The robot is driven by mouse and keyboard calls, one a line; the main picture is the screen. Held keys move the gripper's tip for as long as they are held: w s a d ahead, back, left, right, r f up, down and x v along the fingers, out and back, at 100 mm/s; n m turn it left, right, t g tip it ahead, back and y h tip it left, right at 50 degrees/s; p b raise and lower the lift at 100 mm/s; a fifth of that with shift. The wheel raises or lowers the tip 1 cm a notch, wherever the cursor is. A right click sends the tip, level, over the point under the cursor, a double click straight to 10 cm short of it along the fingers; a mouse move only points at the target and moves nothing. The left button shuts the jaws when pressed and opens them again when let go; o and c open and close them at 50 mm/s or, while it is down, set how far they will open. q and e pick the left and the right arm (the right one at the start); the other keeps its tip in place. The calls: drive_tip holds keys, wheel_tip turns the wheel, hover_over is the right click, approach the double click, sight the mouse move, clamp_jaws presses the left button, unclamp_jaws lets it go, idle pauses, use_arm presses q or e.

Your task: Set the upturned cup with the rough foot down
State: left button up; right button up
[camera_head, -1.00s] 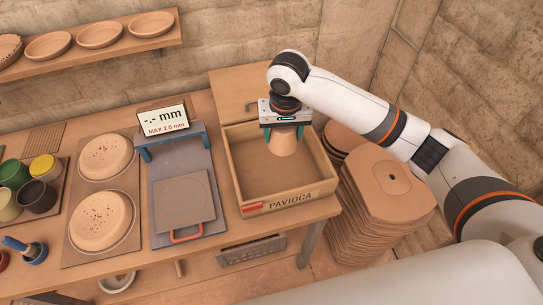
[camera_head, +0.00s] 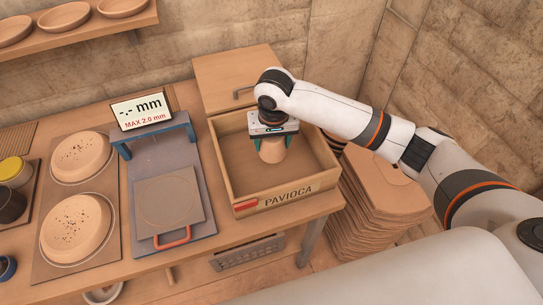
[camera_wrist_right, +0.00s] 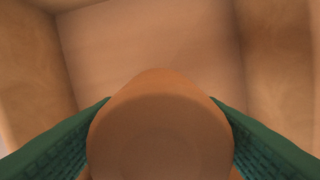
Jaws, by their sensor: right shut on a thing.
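My right gripper (camera_head: 272,146) is shut on a tan clay cup (camera_head: 272,153). In the right wrist view the cup's round end (camera_wrist_right: 160,135) fills the lower middle between the green finger pads, with the box floor beyond. I cannot tell whether the cup touches the box floor. A rough foot cannot be made out. My left gripper is not in view.
Left of the box stands a gauge with a blue frame (camera_head: 158,135), a display reading "-.- mm, MAX 2.0 mm" and a square plate (camera_head: 168,201). Two speckled round clay pieces (camera_head: 76,226) lie further left. Stacked boards (camera_head: 368,200) stand right of the table. The box's right part is clear.

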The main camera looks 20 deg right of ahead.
sight(273, 139)
drive_tip(key=shift+f+p, duration=0.3)
drive_tip(key=shift+f, duration=2.75)
drive_tip(key=shift+f, duration=0.1)
drive_tip(key=o, duration=1.1)
drive_tip(key=r, duration=0.4)
drive_tip(key=s+r, duration=0.1)
drive_tip(key=r, duration=0.7)
drive_tip(key=shift+s+a+r+b, duration=0.1)
drive_tip(key=shift+s+b, duration=0.1)
drive_tip(key=shift+b, duration=0.2)
